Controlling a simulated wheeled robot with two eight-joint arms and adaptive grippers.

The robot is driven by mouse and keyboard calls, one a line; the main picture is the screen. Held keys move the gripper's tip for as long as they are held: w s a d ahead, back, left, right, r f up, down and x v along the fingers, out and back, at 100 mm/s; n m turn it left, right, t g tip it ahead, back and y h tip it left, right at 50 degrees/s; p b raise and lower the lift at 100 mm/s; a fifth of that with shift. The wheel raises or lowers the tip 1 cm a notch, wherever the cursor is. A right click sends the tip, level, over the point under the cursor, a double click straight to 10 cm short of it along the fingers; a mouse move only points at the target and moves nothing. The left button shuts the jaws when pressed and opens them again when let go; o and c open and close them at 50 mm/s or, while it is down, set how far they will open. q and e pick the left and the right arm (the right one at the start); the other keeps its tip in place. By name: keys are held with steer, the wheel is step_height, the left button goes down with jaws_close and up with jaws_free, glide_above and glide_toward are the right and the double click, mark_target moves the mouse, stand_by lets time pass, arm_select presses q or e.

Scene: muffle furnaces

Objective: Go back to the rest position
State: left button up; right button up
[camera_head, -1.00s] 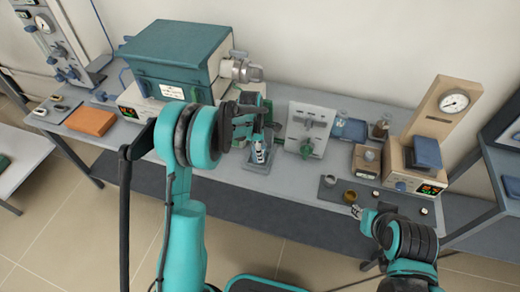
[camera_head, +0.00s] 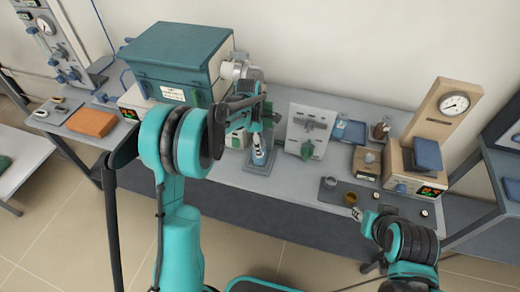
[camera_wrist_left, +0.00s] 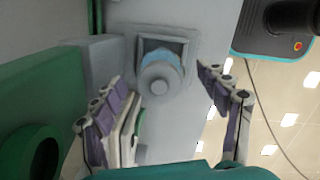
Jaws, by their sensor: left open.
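My left arm comes in from the left in the head view, its forearm reaching over the table in front of the teal furnace (camera_head: 175,58). Its gripper is largely hidden there behind the arm links. In the left wrist view my left gripper (camera_wrist_left: 164,82) is open, its purple-padded fingers wide apart with nothing between them. Beyond the fingers a round grey knob in a square frame (camera_wrist_left: 160,85) shows. My right gripper (camera_head: 360,213) is at the table's front edge, near a small brass-coloured cup (camera_head: 350,198); its jaws are too small to judge.
An orange block (camera_head: 91,122) lies at the table's left. A small upright blue-and-white item (camera_head: 258,152) stands close to the left forearm. A white panel device (camera_head: 308,130) and a beige gauge stand (camera_head: 440,115) stand farther right. A shelf rack (camera_head: 495,170) borders the right side.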

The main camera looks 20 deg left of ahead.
arm_select(q)
steer(key=shift+a+r, duration=0.15)
steer(key=shift+r, duration=0.85)
steer(key=shift+s+r, duration=0.15)
steer(key=shift+r, duration=0.15)
steer(key=s+r+m+t, duration=0.3)
steer(key=s+r+m, duration=0.7)
steer(key=s, duration=0.2)
steer(key=s+m+t+y, duration=0.1)
steer(key=s+m+t, duration=0.2)
steer(key=s+m, duration=0.8)
steer(key=shift+s+f+t, duration=0.2)
steer(key=shift+s+t, duration=0.2)
steer(key=shift+s, duration=0.85)
